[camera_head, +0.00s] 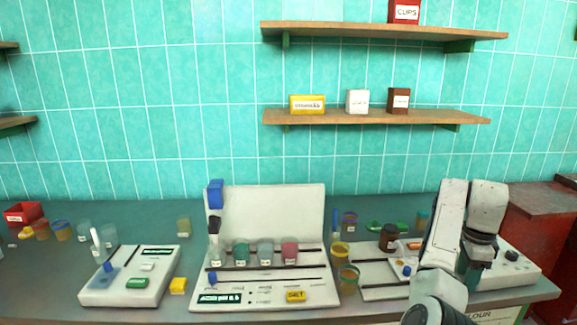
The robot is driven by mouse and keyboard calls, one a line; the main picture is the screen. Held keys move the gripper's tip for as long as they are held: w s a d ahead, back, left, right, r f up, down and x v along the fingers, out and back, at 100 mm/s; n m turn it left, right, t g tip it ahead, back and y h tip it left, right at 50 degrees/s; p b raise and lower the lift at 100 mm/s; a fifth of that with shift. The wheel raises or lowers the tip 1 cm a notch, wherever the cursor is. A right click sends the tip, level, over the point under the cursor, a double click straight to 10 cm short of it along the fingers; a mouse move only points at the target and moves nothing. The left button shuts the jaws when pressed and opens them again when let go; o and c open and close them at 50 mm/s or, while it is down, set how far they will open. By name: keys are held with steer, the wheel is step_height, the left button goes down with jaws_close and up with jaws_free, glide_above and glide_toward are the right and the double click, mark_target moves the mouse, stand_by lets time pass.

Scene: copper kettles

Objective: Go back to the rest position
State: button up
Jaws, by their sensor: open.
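My arm rises at the right of the head view, with white links and dark joints, and folds over so its end points down. My gripper (471,268) hangs low over the bench, partly hidden behind my own arm link. It is open, and I see nothing held in it. The fingertips are too small and covered to make out clearly.
The grey-green bench (375,212) holds a large white panel (270,205) with several cups, a smaller white device (130,285) at left, and a brown jar (389,237) left of my arm. A red cabinet (540,225) stands at right. Shelves (375,118) hang above.

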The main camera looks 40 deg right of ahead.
steer(key=s+a+f+n+h, duration=0.2)
steer(key=a+f+n+h, duration=0.1)
steer(key=a+f+n, duration=1.35)
steer(key=s+a+n+y, duration=0.1)
steer(key=s+a+n, duration=0.2)
steer(key=a, duration=0.5)
steer(key=s+a+f+n+y, duration=0.1)
steer(key=s+a+n, duration=0.3)
steer(key=a, duration=0.4)
steer(key=s+a+f+n+t+y, duration=0.1)
steer(key=s+a+n, duration=0.3)
steer(key=a, duration=0.5)
steer(key=shift+f, duration=0.15)
